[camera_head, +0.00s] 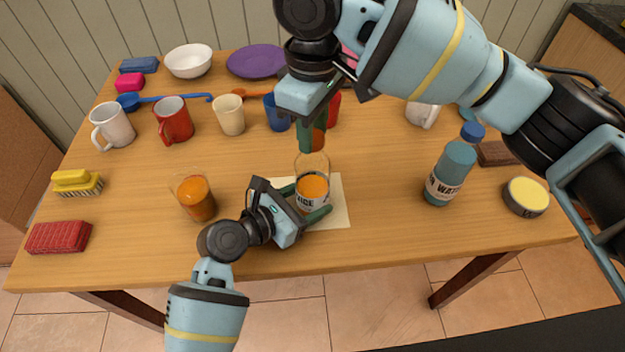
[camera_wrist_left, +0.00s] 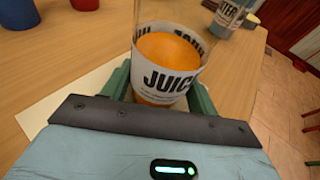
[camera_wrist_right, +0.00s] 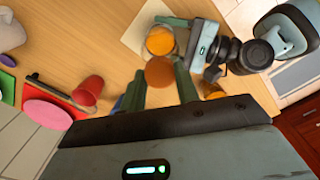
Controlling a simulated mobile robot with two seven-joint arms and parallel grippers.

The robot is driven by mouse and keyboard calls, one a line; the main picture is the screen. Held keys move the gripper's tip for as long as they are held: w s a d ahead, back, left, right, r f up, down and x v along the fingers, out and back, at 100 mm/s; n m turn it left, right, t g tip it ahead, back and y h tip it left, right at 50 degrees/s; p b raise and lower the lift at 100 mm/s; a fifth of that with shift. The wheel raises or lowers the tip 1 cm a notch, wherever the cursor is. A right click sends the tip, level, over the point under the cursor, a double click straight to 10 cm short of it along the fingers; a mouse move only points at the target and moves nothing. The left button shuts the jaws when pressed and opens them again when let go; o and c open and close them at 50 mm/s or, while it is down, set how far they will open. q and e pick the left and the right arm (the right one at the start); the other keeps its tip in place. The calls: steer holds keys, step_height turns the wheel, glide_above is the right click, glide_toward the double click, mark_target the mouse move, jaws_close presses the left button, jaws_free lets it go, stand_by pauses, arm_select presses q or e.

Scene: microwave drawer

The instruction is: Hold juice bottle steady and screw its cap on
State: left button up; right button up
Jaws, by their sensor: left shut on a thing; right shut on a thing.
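The juice bottle (camera_head: 312,184) is clear, with orange juice and a white label, and stands open and upright on a pale square mat (camera_head: 338,214). My left gripper (camera_head: 304,203) is shut around its lower body; the left wrist view shows the bottle (camera_wrist_left: 166,70) between the green fingers. My right gripper (camera_head: 312,140) is shut on the round orange cap (camera_head: 319,138) above the bottle's mouth, apart from it. The right wrist view shows the cap (camera_wrist_right: 160,72) between the fingers, with the bottle (camera_wrist_right: 160,41) beyond.
A glass of orange juice (camera_head: 196,198) stands left of the bottle. A blue water bottle (camera_head: 451,175) and a yellow-topped tin (camera_head: 526,197) stand to the right. Mugs, cups and a white bowl (camera_head: 188,61) stand farther back. A red sponge (camera_head: 59,238) lies at front left.

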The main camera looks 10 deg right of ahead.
arm_select(q)
steer(key=shift+o, duration=0.3)
arm_select(e)
steer(key=shift+f, duration=0.1)
stand_by(0.5)
arm_select(q)
steer(key=c, duration=0.7)
arm_select(e)
steer(key=o, duration=1)
steer(key=shift+c, duration=0.4)
steer(key=c, duration=1.1)
steer(key=m, duration=0.4)
steer(key=shift+m, duration=2.5)
